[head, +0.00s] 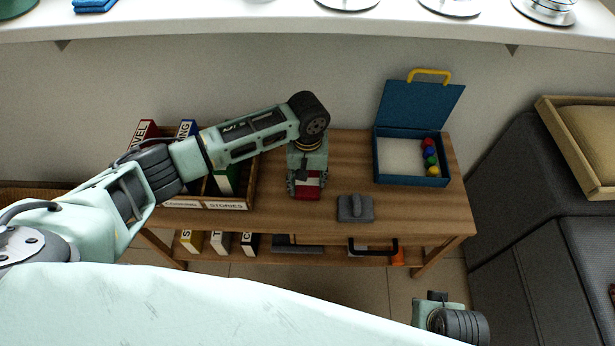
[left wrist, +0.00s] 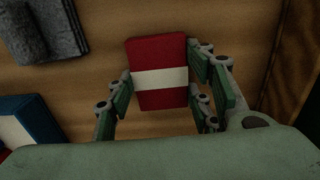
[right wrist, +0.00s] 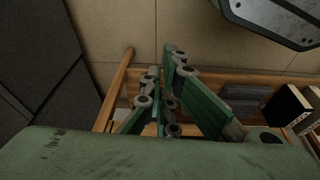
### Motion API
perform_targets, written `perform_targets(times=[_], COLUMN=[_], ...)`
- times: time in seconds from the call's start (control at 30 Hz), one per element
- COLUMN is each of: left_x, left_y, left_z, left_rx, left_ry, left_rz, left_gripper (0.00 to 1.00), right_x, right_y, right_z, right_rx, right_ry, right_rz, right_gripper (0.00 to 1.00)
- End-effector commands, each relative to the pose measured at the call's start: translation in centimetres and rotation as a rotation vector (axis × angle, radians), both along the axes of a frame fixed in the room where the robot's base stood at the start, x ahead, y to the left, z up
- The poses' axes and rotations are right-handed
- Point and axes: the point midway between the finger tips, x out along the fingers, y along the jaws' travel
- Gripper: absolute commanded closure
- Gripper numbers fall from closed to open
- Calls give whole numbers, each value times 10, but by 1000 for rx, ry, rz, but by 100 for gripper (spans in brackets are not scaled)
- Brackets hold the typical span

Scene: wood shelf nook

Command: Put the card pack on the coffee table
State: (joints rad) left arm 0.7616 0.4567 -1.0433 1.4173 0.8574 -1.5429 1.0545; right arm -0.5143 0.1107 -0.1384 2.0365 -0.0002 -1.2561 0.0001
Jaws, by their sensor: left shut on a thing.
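The card pack (head: 306,192) is red with a white band. My left gripper (head: 307,180) points down over the middle of the wooden table (head: 270,200) and is shut on the pack. In the left wrist view the pack (left wrist: 160,55) sits between the two fingers, with wood grain behind it. I cannot tell whether its underside touches the tabletop. My right gripper (right wrist: 160,75) is away from the table's top, low in front of its right end, and looks shut and empty. In the head view only part of the right wrist shows, at the bottom right.
A grey folded cloth (head: 355,208) lies right of the pack. An open blue box (head: 412,180) with coloured balls stands at the right end. A wooden book crate (head: 235,205) is on the left. A lower shelf holds more books. A grey sofa (head: 530,190) stands to the right.

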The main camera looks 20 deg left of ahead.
Motion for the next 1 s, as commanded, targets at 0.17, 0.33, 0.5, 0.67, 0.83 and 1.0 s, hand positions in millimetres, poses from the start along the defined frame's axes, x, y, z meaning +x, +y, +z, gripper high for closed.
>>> perform_targets(times=[0.17, 0.33, 0.5, 0.67, 0.83, 1.0], left_x=[0, 0, 0, 0, 0, 1], left_y=[0, 0, 0, 0, 0, 0], left_z=[0, 0, 0, 7, 31, 64], left_rx=[0, 0, 0, -2, -2, -2], left_ry=[0, 0, 0, -2, -2, -3], left_rz=[0, 0, 0, -1, -1, 0], left_gripper=[38, 33, 33, 33, 33, 33], right_x=[0, 0, 0, -1, -2, -10], right_y=[0, 0, 1, 1, 1, 0], right_z=[-1, 0, -1, 3, -21, -51], right_rx=[0, 0, 1, 1, 0, -2], right_ry=[-2, -2, -1, 2, 14, 30], right_rz=[0, 0, 0, 0, 3, 5], right_gripper=[100, 100, 100, 100, 100, 100])
